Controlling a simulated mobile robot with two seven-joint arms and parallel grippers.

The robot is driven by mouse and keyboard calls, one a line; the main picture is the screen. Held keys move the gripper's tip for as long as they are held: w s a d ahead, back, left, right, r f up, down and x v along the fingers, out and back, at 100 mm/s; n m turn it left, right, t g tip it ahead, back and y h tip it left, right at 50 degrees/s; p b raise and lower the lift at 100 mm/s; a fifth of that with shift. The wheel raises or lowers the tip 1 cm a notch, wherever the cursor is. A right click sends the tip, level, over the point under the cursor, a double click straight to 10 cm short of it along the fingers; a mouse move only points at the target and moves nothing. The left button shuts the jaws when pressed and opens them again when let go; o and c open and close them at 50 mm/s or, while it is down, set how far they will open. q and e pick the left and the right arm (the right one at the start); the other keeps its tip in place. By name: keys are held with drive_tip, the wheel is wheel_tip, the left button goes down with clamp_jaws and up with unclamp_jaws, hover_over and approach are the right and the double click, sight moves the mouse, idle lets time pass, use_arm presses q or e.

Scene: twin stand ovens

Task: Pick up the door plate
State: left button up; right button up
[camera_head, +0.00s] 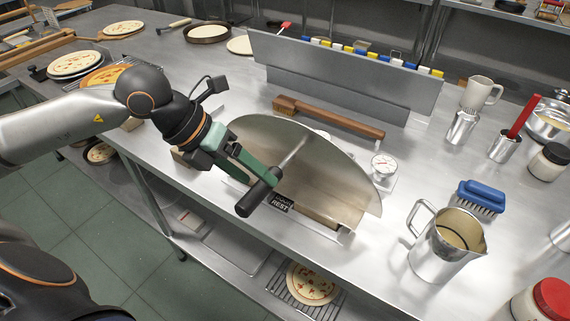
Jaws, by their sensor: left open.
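The door plate (335,165) is a half-round steel sheet standing tilted on a low rest at the table's front edge. A rod with a black grip (258,194) sticks out from its face toward the front left. A small black label reading "REST" (281,203) is beside the grip. My left gripper (262,178), with green fingers, is at the black grip and overlaps it in the picture. Its jaws are open; I cannot tell whether they touch the grip. My right gripper does not show.
A wooden-handled tool (330,118) and an upright steel panel (345,75) are behind the plate. A dial gauge (383,166), blue brush (482,196) and steel jug (446,244) stand to the right. A pizza (312,283) lies on a rack below.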

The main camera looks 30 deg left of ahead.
use_arm(q)
drive_tip(key=shift+s+f+p+x, duration=0.1)
drive_tip(key=shift+p+x, duration=0.05)
drive_tip(key=shift+x, duration=1.05)
drive_tip(key=shift+s+f+p+x, duration=0.1)
drive_tip(key=shift+p+x, duration=0.05)
drive_tip(key=shift+x, duration=1.05)
drive_tip(key=shift+s+f+p+x, duration=0.1)
drive_tip(key=shift+s+p+x, duration=0.05)
drive_tip(key=shift+x, duration=1)
drive_tip(key=shift+a, duration=0.25)
clamp_jaws()
drive_tip(key=shift+r, duration=0.2)
